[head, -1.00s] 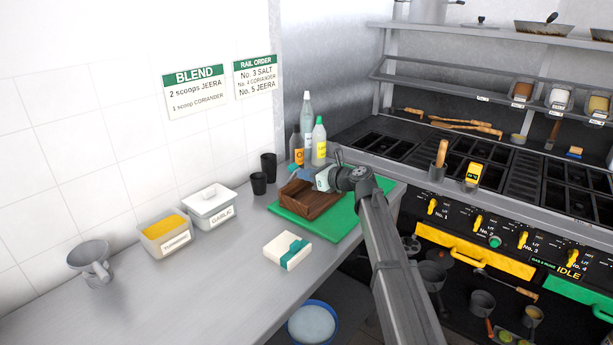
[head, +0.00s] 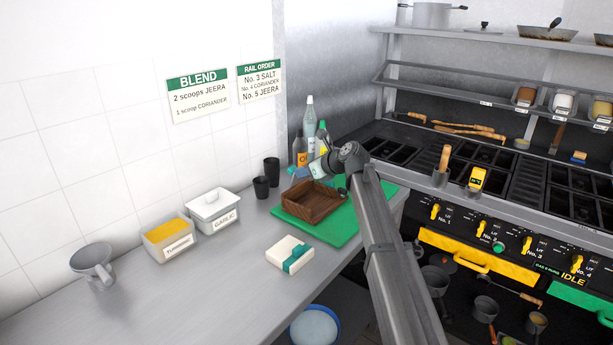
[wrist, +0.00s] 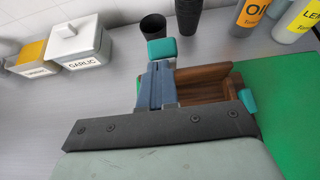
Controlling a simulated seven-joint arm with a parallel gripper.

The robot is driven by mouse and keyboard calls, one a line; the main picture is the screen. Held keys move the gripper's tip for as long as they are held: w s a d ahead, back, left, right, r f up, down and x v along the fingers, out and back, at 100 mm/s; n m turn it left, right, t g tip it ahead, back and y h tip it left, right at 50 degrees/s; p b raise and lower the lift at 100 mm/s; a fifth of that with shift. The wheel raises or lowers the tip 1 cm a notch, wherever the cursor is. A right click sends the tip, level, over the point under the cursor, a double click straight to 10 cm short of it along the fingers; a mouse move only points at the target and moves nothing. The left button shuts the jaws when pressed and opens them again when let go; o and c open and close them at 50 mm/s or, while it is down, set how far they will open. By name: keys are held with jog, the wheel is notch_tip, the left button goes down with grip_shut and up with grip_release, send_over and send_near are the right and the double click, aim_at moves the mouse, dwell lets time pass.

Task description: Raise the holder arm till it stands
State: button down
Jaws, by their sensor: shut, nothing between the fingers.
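A brown wooden holder (head: 313,203), a shallow open box, sits on a green mat (head: 347,228) at the counter's far end. It also shows in the wrist view (wrist: 205,73), partly hidden behind my gripper. I cannot clearly make out its arm as a separate part, or whether it is raised. My gripper (head: 303,173) is at the holder's far left side, above its rim. In the wrist view, its blue-grey fingers (wrist: 157,75) lie together, shut, with nothing seen between them. I cannot tell whether they touch the holder.
Bottles (head: 310,125) stand close behind my gripper, with black cups (head: 261,187) to the left. A garlic tub (head: 213,210), a turmeric tub (head: 168,237) and a banded white packet (head: 289,254) are nearer on the counter. The stove (head: 480,165) is right.

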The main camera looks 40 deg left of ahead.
aim_at(292, 168)
jog(key=a+h, duration=0.1)
jog(key=a+r+h, duration=0.1)
jog(key=a+h, duration=0.1)
jog(key=h, duration=0.1)
jog(key=shift+w+a+r, duration=0.1)
jog(key=shift+a+r, duration=0.15)
jog(key=shift+a, duration=0.05)
jog(key=shift+a+h, duration=0.3)
jog(key=shift+h, duration=0.2)
jog(key=shift+a, duration=0.35)
jog(key=shift+r, duration=0.2)
